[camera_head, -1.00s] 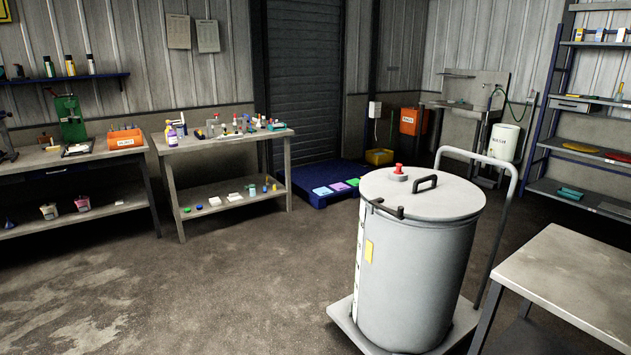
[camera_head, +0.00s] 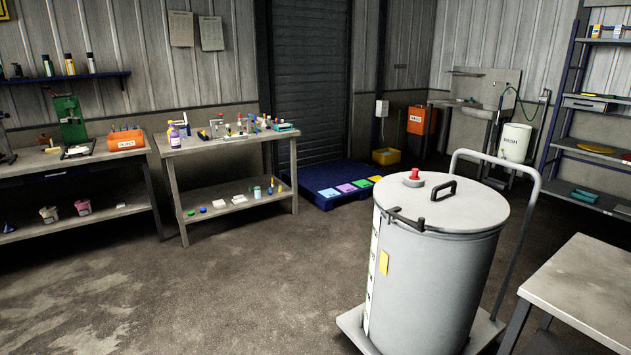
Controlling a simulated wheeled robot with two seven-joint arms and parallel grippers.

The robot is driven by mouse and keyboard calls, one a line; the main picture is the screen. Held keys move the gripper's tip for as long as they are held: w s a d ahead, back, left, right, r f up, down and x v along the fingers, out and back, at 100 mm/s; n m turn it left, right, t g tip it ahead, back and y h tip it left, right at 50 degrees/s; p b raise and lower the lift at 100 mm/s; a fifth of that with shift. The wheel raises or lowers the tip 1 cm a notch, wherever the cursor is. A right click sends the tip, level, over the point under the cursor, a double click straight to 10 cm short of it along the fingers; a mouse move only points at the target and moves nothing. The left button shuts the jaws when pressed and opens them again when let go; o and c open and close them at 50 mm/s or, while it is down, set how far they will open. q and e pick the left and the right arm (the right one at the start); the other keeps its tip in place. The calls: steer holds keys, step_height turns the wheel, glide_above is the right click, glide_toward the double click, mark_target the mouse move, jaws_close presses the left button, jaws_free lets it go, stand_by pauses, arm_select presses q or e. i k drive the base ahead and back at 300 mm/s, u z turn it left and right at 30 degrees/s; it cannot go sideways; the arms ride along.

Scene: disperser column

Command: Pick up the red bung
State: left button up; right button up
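The red bung (camera_head: 414,174) sits upright in a pale round fitting on the lid (camera_head: 462,208) of a large grey drum (camera_head: 437,285). It is at the left rear of the lid, beside a black lid handle (camera_head: 444,189). Nothing covers it. Neither of my grippers shows in the head view.
The drum stands on a wheeled trolley (camera_head: 352,322) with a tall push handle (camera_head: 525,240) at its right. A bare grey table (camera_head: 590,290) is at the right front. A cluttered workbench (camera_head: 222,141) and a blue pallet (camera_head: 325,199) stand behind. The floor left of the drum is clear.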

mark_target(414, 176)
steer(key=u, duration=0.65)
steer(key=i, duration=2.05)
steer(key=z, duration=0.7)
steer(key=i, duration=1.35)
steer(key=z, duration=1.25)
steer(key=i, duration=0.25)
steer(key=z, duration=0.3)
